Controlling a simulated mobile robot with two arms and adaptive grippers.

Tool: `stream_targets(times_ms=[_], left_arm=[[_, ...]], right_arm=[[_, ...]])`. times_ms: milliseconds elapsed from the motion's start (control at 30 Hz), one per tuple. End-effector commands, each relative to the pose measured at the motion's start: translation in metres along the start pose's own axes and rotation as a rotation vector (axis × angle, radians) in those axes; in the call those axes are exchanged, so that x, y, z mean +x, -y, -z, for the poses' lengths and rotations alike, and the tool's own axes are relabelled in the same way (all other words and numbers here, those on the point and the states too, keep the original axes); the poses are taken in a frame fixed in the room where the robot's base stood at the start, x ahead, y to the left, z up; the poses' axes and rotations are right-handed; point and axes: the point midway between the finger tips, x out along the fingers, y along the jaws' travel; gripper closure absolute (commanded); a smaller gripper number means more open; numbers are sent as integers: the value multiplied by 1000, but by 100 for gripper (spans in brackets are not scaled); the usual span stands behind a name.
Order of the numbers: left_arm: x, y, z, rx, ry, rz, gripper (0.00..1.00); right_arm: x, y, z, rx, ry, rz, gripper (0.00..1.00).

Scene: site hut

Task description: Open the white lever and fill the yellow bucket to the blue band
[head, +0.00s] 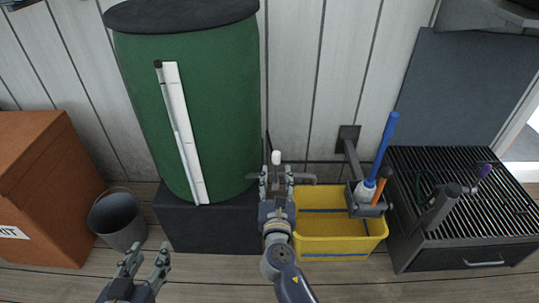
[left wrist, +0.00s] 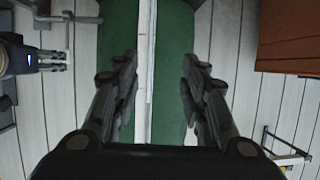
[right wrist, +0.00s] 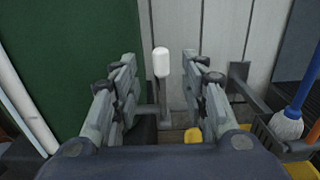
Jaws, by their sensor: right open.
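The white lever (head: 276,157) stands upright on the tap by the green barrel. In the right wrist view the white lever (right wrist: 161,62) shows between and beyond my fingertips. My right gripper (head: 276,176) is open in front of it, and I see no grip on it. The yellow bucket (head: 371,247) stands on the floor to the right of the tap, with a blue band (head: 322,211) along its inside. I see no clear water surface in it. The gripper hides the bucket's left edge and part of the tap. My left gripper (head: 143,262) is open and empty, low at the left.
The green barrel (head: 222,100) with a white gauge strip (head: 185,130) stands on a dark plinth (head: 205,228). A bracket caddy (head: 367,207) with brushes overhangs the bucket. A grey pail (head: 117,220), an orange box (head: 45,170) and a grated bench (head: 440,240) flank the area.

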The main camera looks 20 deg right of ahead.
Motion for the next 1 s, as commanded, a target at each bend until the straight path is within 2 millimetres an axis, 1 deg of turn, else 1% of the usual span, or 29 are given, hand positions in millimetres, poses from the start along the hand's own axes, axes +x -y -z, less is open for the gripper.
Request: stream_targets(times_ms=[167, 400, 500, 600, 733, 1000], left_arm=[[2, -2, 13, 0, -65, -4, 60], [2, -7, 50, -1, -248, -15, 60], [0, -9, 64, -2, -322, -20, 60], [-3, -10, 76, -3, -380, -23, 60], [-6, -12, 85, -4, -428, -26, 60], [-8, -12, 90, -4, -449, -27, 60]], right_arm=[[25, 0, 0, 3, 1, 1, 59], [70, -1, 1, 4, 0, -1, 59], [84, -1, 2, 4, -2, -1, 59], [94, 0, 2, 5, -2, -1, 59], [101, -1, 1, 5, -3, -2, 59], [104, -1, 1, 4, -3, -2, 59]])
